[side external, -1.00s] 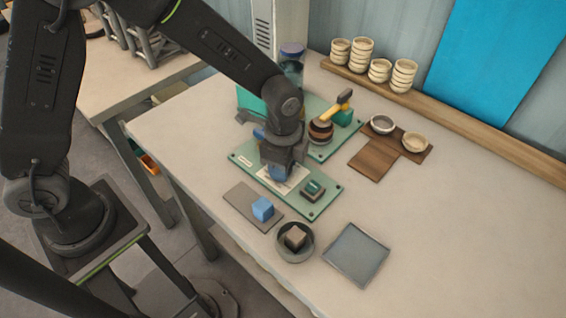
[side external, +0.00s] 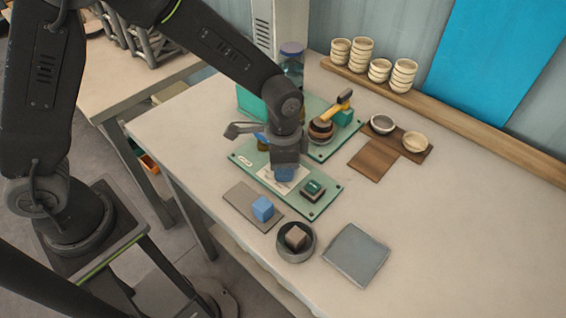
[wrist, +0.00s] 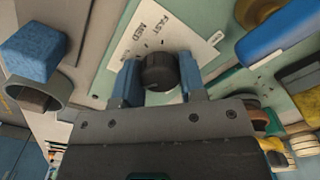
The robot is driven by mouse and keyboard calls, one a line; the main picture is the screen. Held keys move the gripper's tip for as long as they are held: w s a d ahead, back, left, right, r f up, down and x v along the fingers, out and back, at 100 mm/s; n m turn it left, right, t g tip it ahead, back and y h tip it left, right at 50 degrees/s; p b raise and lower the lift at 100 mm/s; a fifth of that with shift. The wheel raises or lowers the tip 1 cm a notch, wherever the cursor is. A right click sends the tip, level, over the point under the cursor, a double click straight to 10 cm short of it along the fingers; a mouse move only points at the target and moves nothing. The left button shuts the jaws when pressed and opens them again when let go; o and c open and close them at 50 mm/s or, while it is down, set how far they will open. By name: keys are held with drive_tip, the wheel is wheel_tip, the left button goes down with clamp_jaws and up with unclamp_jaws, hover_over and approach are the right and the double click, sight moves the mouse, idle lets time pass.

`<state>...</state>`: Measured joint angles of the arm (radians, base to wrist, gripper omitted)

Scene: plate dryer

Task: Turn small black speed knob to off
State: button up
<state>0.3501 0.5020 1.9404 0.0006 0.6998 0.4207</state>
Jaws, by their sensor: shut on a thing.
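The small black speed knob (wrist: 160,72) stands on a white dial card (wrist: 135,50) printed with FAST and MED. In the wrist view my gripper (wrist: 160,80) has its blue fingers on both sides of the knob, shut on it. The rest of the dial lettering and the knob's pointer cannot be made out. In the side view my gripper (side external: 285,173) points down over the green panel (side external: 250,163) and hides the knob. Part of the card (side external: 270,181) shows beside it.
A green square button (side external: 313,187) sits on the panel's near end. A blue cube (side external: 263,208) on a grey mat, a round bowl (side external: 283,253) with a brown cube and a grey tray (side external: 356,254) lie in front. A yellow-handled lever (side external: 337,106) stands behind.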

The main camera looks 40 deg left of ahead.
drive_tip(key=o, duration=0.9)
drive_tip(key=shift+r, duration=0.15)
wheel_tip(320, 180, up, 14)
drive_tip(key=shift+f, duration=0.2)
drive_tip(key=s+a+r+n+t, duration=0.2)
drive_tip(key=s+a+n, duration=0.1)
drive_tip(key=s+a, duration=0.1)
drive_tip(key=s+a+r+n+t, duration=0.1)
drive_tip(key=s+a+r+n, duration=0.1)
drive_tip(key=s+a, duration=0.3)
drive_tip(key=s+a+r+n+t, duration=0.2)
drive_tip(key=s+a+n, duration=0.1)
drive_tip(key=s, duration=0.4)
drive_tip(key=shift+a+r+n+t, duration=0.15)
drive_tip(key=shift+a+n, duration=0.05)
drive_tip(key=shift+a, duration=0.2)
drive_tip(key=shift+a+r+n+t, duration=0.1)
drive_tip(key=shift+a+n+t, duration=0.1)
drive_tip(key=shift+a, duration=0.2)
